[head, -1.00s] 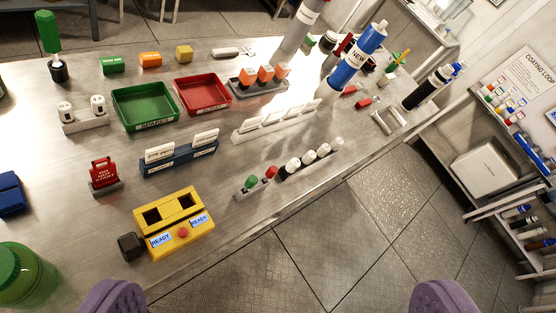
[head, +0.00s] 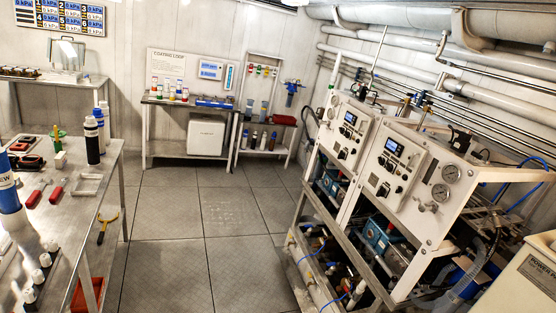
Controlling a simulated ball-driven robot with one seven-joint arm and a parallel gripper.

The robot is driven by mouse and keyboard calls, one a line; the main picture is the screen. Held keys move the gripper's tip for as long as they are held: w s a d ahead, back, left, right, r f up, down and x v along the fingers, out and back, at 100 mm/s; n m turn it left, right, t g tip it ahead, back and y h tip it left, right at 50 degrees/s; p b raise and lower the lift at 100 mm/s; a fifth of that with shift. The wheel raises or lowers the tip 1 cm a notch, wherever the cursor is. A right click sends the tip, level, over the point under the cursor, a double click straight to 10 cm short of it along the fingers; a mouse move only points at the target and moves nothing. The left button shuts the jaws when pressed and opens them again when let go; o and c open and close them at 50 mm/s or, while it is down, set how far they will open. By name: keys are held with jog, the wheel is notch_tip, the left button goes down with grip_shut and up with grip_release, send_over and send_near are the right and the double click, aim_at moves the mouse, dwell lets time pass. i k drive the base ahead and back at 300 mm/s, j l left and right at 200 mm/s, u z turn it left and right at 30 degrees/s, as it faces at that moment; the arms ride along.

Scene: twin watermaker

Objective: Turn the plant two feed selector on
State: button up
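Two white control panels stand on a frame at the right of the head view, a left panel (head: 349,128) and a nearer right panel (head: 397,164). Each has a small lit blue display and dark knobs. A dark knob (head: 342,154) sits low on the left panel, and another dark knob (head: 383,190) sits low on the right panel. The labels are too small to read, so I cannot tell which panel is plant two or which knob is the feed selector, nor its setting. My gripper is not in view.
A steel workbench (head: 107,190) with bottles and tools stands at the left. A clear tiled floor (head: 215,225) lies between it and the frame. A side table (head: 165,98) and a small shelf (head: 262,135) stand at the back wall. Pipes (head: 450,70) run above the panels.

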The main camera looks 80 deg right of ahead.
aim_at(381, 161)
jog(key=z, duration=2.8)
jog(key=i+j, duration=0.15)
jog(key=i, duration=0.2)
jog(key=i+j, duration=0.2)
jog(key=i, duration=0.6)
jog(key=i+j+z, duration=0.1)
jog(key=i, duration=0.55)
jog(key=i+j, duration=0.15)
jog(key=i, duration=0.45)
